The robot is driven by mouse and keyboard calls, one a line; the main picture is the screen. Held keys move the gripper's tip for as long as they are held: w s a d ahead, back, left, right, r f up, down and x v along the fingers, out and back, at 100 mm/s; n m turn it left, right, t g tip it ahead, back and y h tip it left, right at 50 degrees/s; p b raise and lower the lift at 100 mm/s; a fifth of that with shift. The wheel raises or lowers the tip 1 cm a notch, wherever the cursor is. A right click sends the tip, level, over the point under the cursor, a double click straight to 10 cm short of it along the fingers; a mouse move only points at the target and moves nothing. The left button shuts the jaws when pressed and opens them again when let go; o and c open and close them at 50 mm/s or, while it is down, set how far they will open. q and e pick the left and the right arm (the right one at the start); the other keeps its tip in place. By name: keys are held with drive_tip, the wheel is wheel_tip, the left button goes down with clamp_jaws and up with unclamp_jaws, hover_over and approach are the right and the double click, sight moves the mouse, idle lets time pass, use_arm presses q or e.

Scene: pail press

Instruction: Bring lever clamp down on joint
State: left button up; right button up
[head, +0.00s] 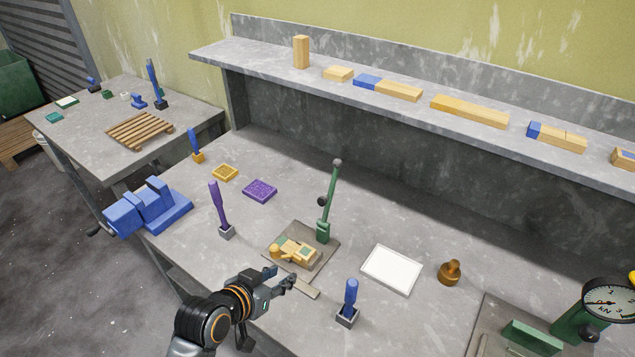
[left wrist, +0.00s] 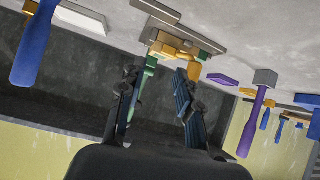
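The green lever clamp (head: 325,215) stands at the back right of a grey-brown base plate (head: 318,267). Its lever is up, nearly upright, with a dark knob on top. The yellow wooden joint (head: 294,251) lies on the plate in front of the clamp. My left gripper (head: 284,279) is in front of the plate, apart from the lever. In the left wrist view its two fingers (left wrist: 158,75) are spread with nothing held. The joint (left wrist: 172,45) and part of the green clamp (left wrist: 148,72) show beyond them, the clamp partly hidden by a finger. My right gripper is not in view.
A purple-handled tool (head: 219,207) and purple tray (head: 260,190) are left of the clamp. A white panel (head: 391,269), a blue-handled tool (head: 350,298) and a brown knob (head: 450,272) are to its right. A shelf (head: 400,98) overhangs the back. A blue vise (head: 150,208) is at the left edge.

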sight(335, 166)
use_arm(q)
drive_tip(key=w+d+r+m+t+h, duration=0.1)
drive_tip(key=w+d+r+t+h, duration=0.1)
drive_tip(key=w+d+r, duration=0.35)
drive_tip(key=w+d+r+m+t+h, duration=0.1)
drive_tip(key=w+d+r+t+h, duration=0.15)
drive_tip(key=w+r, duration=0.6)
drive_tip(key=b+x, duration=0.1)
drive_tip(key=x, duration=0.1)
drive_tip(key=b+x, duration=0.2)
drive_tip(key=x, duration=0.1)
drive_tip(key=f+b+x, duration=0.1)
drive_tip(key=b+x, duration=0.1)
drive_tip(key=x, duration=0.1)
drive_tip(key=shift+w, duration=0.1)
drive_tip(key=shift+r, duration=0.25)
drive_tip(key=shift+c, duration=1.3)
drive_tip(key=c, duration=0.4)
